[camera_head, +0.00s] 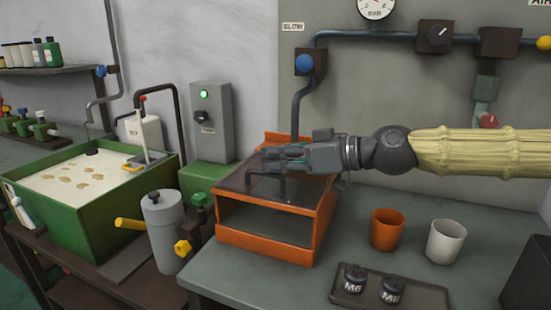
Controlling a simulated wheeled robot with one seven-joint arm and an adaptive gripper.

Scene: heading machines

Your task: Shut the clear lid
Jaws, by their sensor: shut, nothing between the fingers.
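The clear lid (238,183) is a dark-tinted see-through panel on top of an orange box (265,246). The panel looks nearly flat over the box; I cannot tell whether its front edge touches the frame. The box's front is open or see-through, with a pale inside. My gripper (268,163) reaches in from the right, over the back part of the lid. Its fingers are shut and empty. A dark handle-like bar (266,185) shows just below the fingers; I cannot tell whether they touch it.
An orange cup (387,230), a white cup (445,241) and a dark tray (390,292) with two black pieces stand right of the box. A grey canister (163,232) and a green tank (90,232) stand left. Pipes run along the wall behind.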

